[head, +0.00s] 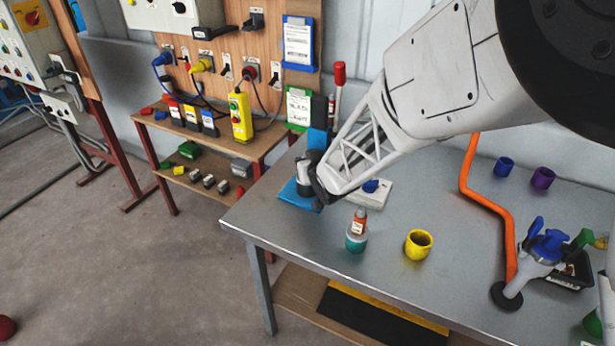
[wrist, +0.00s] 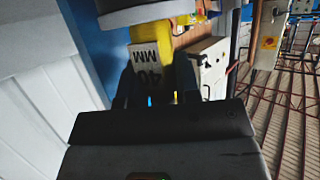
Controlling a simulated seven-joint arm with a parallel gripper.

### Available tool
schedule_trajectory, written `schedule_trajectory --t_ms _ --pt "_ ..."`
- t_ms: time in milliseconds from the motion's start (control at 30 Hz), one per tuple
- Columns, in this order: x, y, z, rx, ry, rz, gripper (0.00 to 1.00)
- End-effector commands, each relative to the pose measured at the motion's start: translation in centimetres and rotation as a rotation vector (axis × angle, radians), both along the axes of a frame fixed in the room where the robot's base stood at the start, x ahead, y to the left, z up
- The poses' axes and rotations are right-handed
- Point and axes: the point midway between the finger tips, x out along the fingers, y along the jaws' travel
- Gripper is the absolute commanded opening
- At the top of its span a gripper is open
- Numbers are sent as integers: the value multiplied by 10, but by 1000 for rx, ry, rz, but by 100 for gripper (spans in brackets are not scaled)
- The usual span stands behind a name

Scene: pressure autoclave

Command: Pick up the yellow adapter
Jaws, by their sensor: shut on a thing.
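A yellow cup-shaped adapter (head: 418,245) stands upright on the grey table in the head view, apart from my gripper. My gripper (head: 308,190) is above the blue stand (head: 290,194) at the table's far left. In the wrist view my gripper (wrist: 156,92) is shut on a piece with a white label (wrist: 146,68) marked "40 MM". A yellow part (wrist: 154,37) shows just above that label, under a pale round rim. I cannot tell whether the yellow part belongs to the held piece. The fingers and dark gripper body hide its lower portion.
A teal cup (head: 356,242) with a small red-and-white bottle (head: 359,220) stands left of the yellow adapter. Blue (head: 504,166) and purple (head: 543,178) cups stand farther back. An orange pipe (head: 497,210) and a blue-handled fitting (head: 545,248) are on the right. The table's front middle is clear.

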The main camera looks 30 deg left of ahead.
Motion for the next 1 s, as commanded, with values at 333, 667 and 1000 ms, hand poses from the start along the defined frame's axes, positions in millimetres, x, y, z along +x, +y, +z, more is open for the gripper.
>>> schedule_trajectory --t_ms 333,667,1000 --pt "0 0 1 0 0 0 0" --pt "0 0 16 1 -2 0 0" --pt "-18 -15 38 1 -1 0 0"
